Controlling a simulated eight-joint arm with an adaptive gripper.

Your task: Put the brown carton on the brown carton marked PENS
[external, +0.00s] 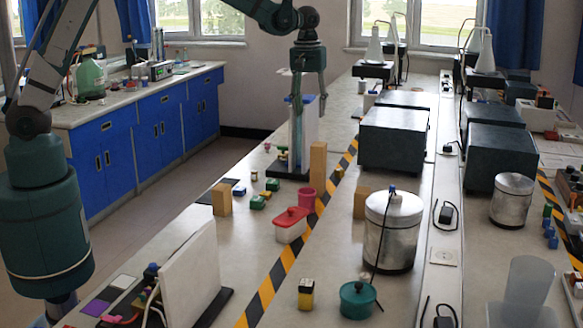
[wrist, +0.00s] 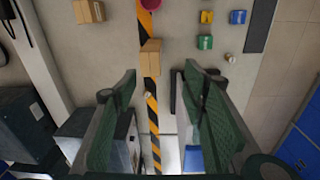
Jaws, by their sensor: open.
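Three plain brown cartons stand on the bench: a tall one (external: 318,175) behind the pink cup, one at the left (external: 221,200), and one at the right (external: 361,202) beside the metal canister. No PENS mark is legible, so I cannot tell which carton bears it. In the wrist view the tall carton (wrist: 150,58) lies ahead of the gap between my fingers, and the right-hand carton (wrist: 89,11) shows at the top left. My gripper (external: 310,97) is open and empty, raised above the bench. Its two fingers also show apart in the wrist view (wrist: 160,76).
A pink cup (external: 306,197) stands close to the tall carton. A white panel on a dark base (external: 292,169) stands behind. A red-lidded box (external: 291,224), small colored blocks (external: 258,201) and a metal canister (external: 391,232) are nearby. Striped tape crosses the bench.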

